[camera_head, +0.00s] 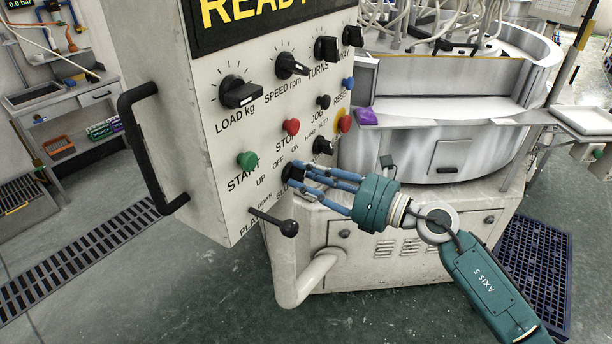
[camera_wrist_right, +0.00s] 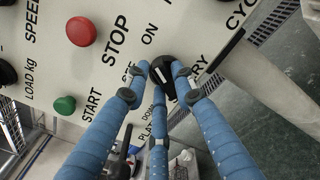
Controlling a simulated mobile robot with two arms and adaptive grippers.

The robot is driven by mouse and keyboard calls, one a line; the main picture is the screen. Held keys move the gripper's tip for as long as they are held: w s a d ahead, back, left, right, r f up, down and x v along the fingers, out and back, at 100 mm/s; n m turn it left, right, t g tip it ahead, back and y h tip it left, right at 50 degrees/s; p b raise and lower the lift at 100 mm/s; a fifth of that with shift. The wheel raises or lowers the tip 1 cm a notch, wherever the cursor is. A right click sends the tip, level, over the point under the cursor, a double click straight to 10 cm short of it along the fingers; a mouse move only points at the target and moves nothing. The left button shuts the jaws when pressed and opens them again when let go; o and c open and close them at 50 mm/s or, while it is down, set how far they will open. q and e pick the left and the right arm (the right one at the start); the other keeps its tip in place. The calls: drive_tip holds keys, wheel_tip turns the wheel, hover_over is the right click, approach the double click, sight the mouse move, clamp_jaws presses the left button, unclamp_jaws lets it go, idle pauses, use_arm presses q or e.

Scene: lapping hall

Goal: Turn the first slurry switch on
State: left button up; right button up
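The slurry switch (camera_head: 293,173) is a black rotary knob low on the pale control panel, beside OFF and ON labels; my fingers partly cover it. In the right wrist view the knob (camera_wrist_right: 164,76) shows a white pointer mark, its exact setting hard to read. My right gripper (camera_head: 300,174) has its blue fingers at the knob. In the right wrist view the fingertips (camera_wrist_right: 162,84) close in around the knob from several sides and seem to touch it. My left gripper is not in view.
Close by are the green START button (camera_head: 246,160), red STOP button (camera_head: 291,126), a black selector (camera_head: 323,146) and the PLATEN lever (camera_head: 275,222). A black handle (camera_head: 150,148) sticks out at the panel's left. The lapping machine (camera_head: 450,110) stands behind.

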drive_tip(key=shift+o, duration=0.7)
drive_tip(key=shift+d, duration=0.1)
drive_tip(key=shift+s+d, duration=0.1)
drive_tip(key=shift+d, duration=0.05)
drive_tip(key=v, duration=1.1)
drive_tip(key=shift+s+d, duration=0.15)
drive_tip(key=shift+d, duration=0.1)
